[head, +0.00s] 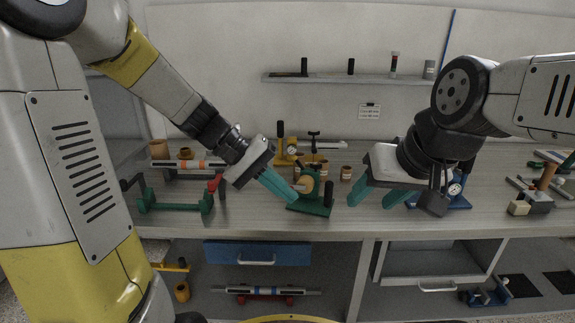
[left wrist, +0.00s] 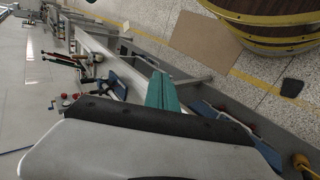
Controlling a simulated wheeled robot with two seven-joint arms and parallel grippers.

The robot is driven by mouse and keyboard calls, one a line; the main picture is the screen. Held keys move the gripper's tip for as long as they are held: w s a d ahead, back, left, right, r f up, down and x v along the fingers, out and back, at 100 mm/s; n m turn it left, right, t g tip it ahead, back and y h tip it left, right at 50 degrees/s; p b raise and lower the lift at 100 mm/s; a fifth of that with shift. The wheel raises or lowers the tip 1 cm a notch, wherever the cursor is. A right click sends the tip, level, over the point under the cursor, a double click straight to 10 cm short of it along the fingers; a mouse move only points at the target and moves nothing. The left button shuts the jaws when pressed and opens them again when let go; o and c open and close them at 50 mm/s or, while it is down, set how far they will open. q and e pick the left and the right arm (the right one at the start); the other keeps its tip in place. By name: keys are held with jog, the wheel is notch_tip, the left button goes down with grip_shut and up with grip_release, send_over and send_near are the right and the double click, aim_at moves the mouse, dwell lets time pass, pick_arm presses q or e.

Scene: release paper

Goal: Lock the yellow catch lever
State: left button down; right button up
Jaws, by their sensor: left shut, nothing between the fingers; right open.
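A yellow fixture (head: 284,157) with a black upright knob and a small dial stands at the back middle of the bench in the head view. I cannot make out a distinct catch lever on it. A green-based device (head: 316,207) with a tan round part and a black handle stands in front of it. My left gripper (head: 293,197) is shut and empty, its tips at the left side of the green device; I cannot tell whether they touch. Its fingers also show in the left wrist view (left wrist: 162,93). My right gripper (head: 372,202) is open and empty, right of that device.
A green stand (head: 172,207) is at the bench's left. A blue-based gauge device (head: 457,200) sits partly behind my right gripper. Small brown jars (head: 346,173) stand at the back. A blue drawer (head: 257,253) is below the bench. Bare bench top lies at front left.

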pick_arm(q)
jog(key=w+d+f+n+h, duration=0.25)
jog(key=w+h, duration=0.25)
jog(key=w, duration=0.4)
jog(key=n+t+h, duration=0.1)
jog(key=n+t, duration=1.2)
jog(key=t, duration=0.3)
send_near(298, 163)
jog(key=s+a, duration=0.1)
jog(key=a, duration=0.3)
jog(key=shift+s+f, duration=0.2)
jog(key=shift+f, duration=0.05)
jog(key=x, duration=1)
jog(key=shift+r, duration=0.2)
